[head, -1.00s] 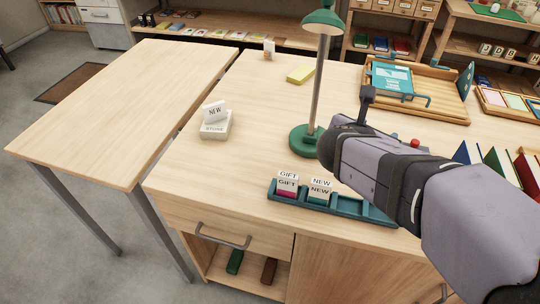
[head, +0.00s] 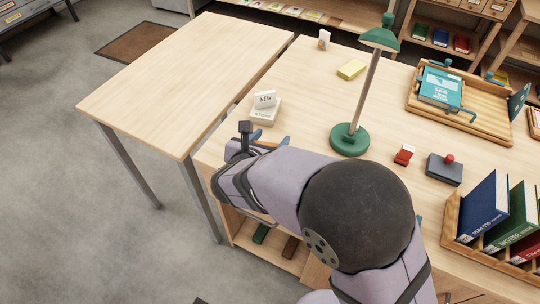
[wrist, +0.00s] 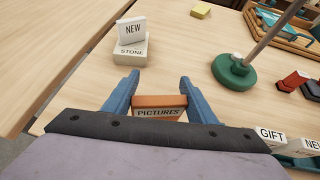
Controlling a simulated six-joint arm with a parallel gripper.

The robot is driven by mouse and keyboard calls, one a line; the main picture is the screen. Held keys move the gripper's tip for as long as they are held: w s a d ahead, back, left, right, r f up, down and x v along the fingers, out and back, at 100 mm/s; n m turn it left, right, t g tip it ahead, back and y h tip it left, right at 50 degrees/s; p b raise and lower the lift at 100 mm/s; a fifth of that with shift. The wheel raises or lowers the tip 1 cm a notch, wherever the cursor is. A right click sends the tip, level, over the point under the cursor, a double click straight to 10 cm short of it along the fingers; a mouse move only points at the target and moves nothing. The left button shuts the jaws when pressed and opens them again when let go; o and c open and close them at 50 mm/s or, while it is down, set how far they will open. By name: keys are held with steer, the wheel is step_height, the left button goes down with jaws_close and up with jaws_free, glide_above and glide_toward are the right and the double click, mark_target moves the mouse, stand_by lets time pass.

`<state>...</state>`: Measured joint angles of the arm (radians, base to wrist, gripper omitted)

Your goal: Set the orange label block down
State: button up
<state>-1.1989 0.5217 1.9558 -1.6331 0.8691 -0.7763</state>
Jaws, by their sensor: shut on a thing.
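My gripper (wrist: 159,98) is shut on the orange label block (wrist: 160,101), whose front plate reads PICTURES. The block sits between the two blue fingers in the wrist view. In the head view my gripper (head: 267,143) is over the near left part of the desk, and only a sliver of orange shows there. I cannot tell whether the block touches the desk. Just beyond it, a white NEW block (wrist: 132,29) rests tilted on a pale STONE block (wrist: 131,51). They also show in the head view as the NEW block (head: 265,99) and the STONE block (head: 264,117).
A green lamp base (head: 349,140) stands to the right on the desk (head: 310,88). A GIFT block (wrist: 270,138) and another NEW block (wrist: 309,146) are at the wrist view's lower right. A yellow block (head: 351,69) lies farther back. The left table (head: 185,80) is bare.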

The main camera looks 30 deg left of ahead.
steer(key=shift+w+d+r+m+h, duration=0.5)
steer(key=shift+w+r+m+h, duration=0.75)
steer(key=shift+r+m+h, duration=1.05)
steer(key=shift+n+y, duration=0.4)
steer(key=shift+n, duration=0.1)
steer(key=shift+f, duration=4.6)
steer(key=shift+f, duration=0.2)
steer(key=o, duration=1)
steer(key=shift+o, duration=0.2)
steer(key=shift+r, duration=0.1)
